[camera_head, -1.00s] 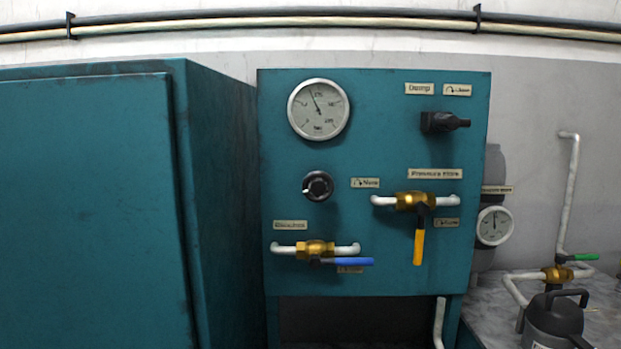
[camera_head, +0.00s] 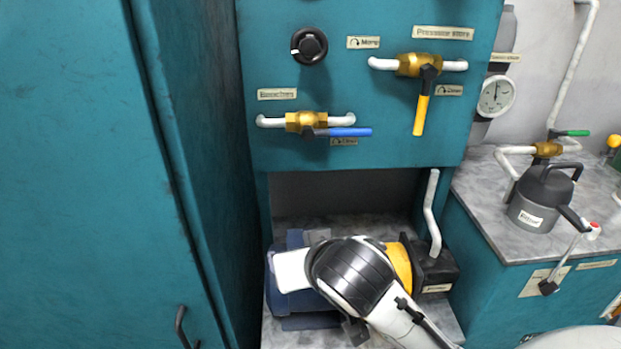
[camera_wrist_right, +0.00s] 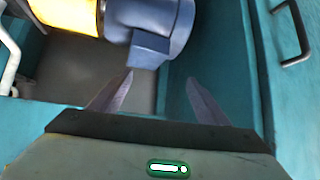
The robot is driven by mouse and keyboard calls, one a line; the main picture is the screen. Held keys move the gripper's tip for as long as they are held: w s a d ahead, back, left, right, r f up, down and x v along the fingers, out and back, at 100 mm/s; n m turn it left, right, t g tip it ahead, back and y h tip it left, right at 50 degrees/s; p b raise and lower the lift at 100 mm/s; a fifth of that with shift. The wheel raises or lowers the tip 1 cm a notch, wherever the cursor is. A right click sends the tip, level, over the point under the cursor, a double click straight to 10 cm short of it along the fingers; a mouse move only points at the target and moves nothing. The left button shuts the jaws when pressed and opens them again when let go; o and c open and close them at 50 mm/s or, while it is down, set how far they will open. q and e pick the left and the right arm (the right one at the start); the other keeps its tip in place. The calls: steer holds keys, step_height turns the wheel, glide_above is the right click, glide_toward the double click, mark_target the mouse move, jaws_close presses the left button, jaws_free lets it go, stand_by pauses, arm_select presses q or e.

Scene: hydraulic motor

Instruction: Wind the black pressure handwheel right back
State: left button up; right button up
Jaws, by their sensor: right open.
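The black handwheel (camera_head: 309,45) is a round knob on the teal panel (camera_head: 350,90), near the top of the head view. A label (camera_head: 363,42) with a curved arrow, seemingly reading "More", is to its right. My right arm (camera_head: 355,270) reaches in from the lower right, well below the handwheel and in front of the recess under the panel. In the right wrist view my right gripper (camera_wrist_right: 155,95) has its two fingers spread apart with nothing between them. The handwheel is not in that view. My left gripper is not in view.
A blue motor (camera_head: 290,302) with a yellow part (camera_head: 399,265) lies in the recess, close to my right arm. Valves with a blue lever (camera_head: 345,132) and a yellow lever (camera_head: 420,115) project from the panel. A teal cabinet (camera_head: 80,150) stands left; a grey can (camera_head: 540,200) stands right.

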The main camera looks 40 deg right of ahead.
steer(key=w+d+r+m+t+h, duration=0.2)
steer(key=w+r+m, duration=0.1)
steer(key=r, duration=0.6)
steer(key=w+d+r+m+t+h, duration=0.1)
steer(key=w+r+m+t, duration=0.15)
steer(key=r, duration=0.75)
steer(key=m+t+h, duration=0.1)
steer(key=m+h, duration=0.3)
steer(key=m, duration=0.1)
glide_toward(311, 47)
steer(key=shift+t+y, duration=0.25)
steer(key=shift+y, duration=0.05)
steer(key=p+x, duration=0.1)
steer(key=x, duration=0.9)
steer(key=shift+d, duration=0.25)
steer(key=c, duration=1)
